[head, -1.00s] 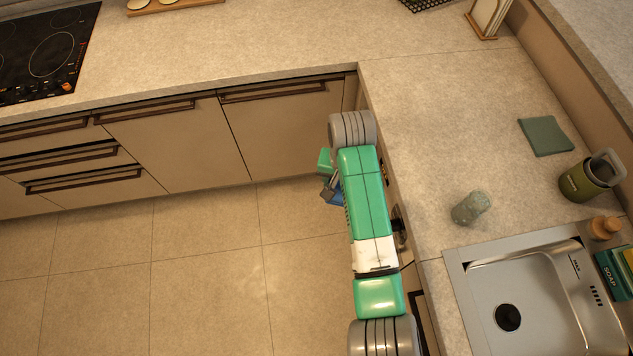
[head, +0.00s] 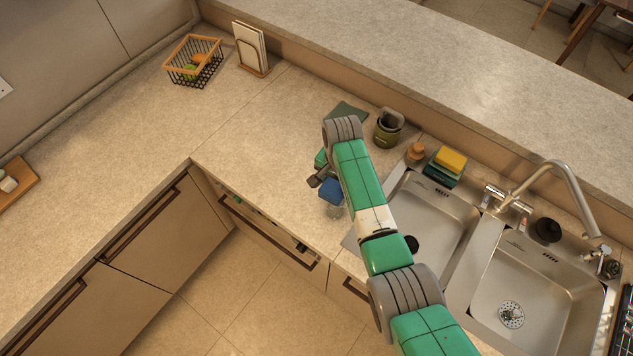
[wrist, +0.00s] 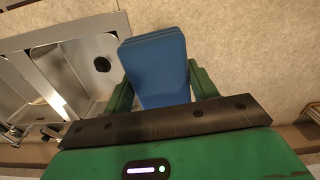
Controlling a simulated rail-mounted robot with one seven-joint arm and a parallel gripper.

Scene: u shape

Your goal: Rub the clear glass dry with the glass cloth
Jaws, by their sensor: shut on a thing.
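My gripper (wrist: 162,92) is shut on a folded blue cloth (wrist: 156,60), which sits between its green fingers in the wrist view. In the head view my gripper (head: 322,178) is over the counter left of the sinks, with the blue cloth (head: 332,191) at its end. The clear glass (head: 336,212) shows faintly just below the cloth, partly hidden by the cloth and my arm. I cannot tell whether cloth and glass touch. The glass does not show in the wrist view.
A green cloth (head: 346,111) lies flat behind my arm, beside a green container (head: 388,127). A wooden-topped item (head: 415,152) and sponges (head: 450,160) stand by the double sink (head: 430,205).

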